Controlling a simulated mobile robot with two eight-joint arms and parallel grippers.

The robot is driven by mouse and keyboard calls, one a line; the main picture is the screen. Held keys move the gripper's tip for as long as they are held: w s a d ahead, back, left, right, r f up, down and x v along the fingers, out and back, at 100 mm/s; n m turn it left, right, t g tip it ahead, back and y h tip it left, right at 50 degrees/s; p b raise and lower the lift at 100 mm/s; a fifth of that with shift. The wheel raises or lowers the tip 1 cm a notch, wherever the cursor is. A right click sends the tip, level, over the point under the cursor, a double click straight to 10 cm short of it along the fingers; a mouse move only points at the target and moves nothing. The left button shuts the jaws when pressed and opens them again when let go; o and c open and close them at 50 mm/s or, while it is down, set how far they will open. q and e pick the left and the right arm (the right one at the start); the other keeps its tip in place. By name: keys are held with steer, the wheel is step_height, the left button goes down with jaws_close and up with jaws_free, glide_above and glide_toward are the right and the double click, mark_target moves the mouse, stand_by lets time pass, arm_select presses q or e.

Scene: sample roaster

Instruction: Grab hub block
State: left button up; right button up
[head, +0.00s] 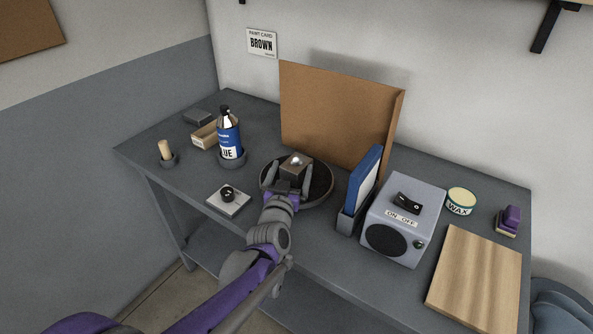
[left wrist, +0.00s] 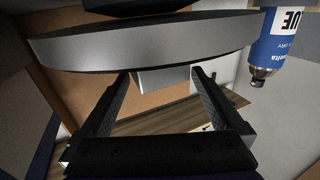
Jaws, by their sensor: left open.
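In the left wrist view, which looks upside down, a grey block face (left wrist: 165,78) shows between the open fingertips (left wrist: 160,76), by the turntable's rim (left wrist: 140,48). Whether the fingers touch the block cannot be told. My right gripper is not in view.
A blue-labelled bottle (head: 229,138) stands left of the turntable, with a white plate with a black knob (head: 229,199) nearer the front. A brown panel (head: 335,115) stands behind. A blue slab in a holder (head: 362,185) and a grey ON/OFF box (head: 402,220) stand to the right.

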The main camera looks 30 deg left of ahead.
arm_select(q)
steer(key=shift+w+a, duration=0.2)
steer(key=shift+w, duration=0.3)
jaws_close()
